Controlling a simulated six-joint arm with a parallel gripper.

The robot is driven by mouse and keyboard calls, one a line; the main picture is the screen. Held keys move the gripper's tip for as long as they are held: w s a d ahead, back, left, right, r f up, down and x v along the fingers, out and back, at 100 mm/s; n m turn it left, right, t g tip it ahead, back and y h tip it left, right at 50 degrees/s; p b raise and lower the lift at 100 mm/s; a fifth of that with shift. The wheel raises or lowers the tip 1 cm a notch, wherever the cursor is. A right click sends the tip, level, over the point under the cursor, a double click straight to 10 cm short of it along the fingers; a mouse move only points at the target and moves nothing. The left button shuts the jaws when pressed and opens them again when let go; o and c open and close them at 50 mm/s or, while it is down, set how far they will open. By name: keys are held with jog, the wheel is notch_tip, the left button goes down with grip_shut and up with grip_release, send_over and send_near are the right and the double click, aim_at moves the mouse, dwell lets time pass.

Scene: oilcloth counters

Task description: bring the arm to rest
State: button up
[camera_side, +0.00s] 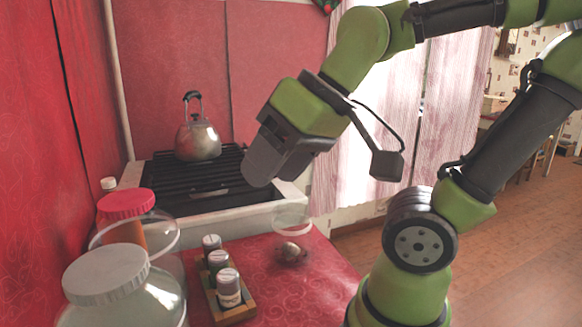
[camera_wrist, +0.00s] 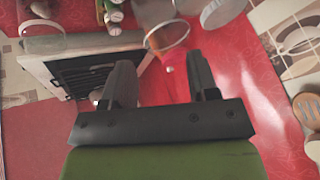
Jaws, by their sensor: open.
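My gripper (camera_side: 263,165) hangs in the air above the red counter and in front of the stove in the side view, tilted down to the left. In the wrist view my gripper (camera_wrist: 165,85) shows two dark fingers set apart, with nothing between them but the red cloth behind. My green and dark arm reaches in from the right in the side view and is bent above the counter.
A kettle (camera_side: 198,138) stands on the stove (camera_side: 165,200). Large jars with a white lid (camera_side: 105,270) and a red lid (camera_side: 126,203) stand at left. Several small jars (camera_side: 229,288) sit in a wooden rack (camera_side: 240,312). A clear container (camera_side: 292,220) stands on the red counter (camera_side: 320,270).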

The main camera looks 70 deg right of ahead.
jog(key=shift+s+a+m+t, duration=0.15)
jog(key=shift+s+m, duration=0.2)
jog(key=shift+s, duration=0.2)
jog(key=shift+s+a+m+t, duration=0.1)
jog(key=shift+s+m+t, duration=0.05)
jog(key=shift+s+m, duration=0.3)
dwell(0.6)
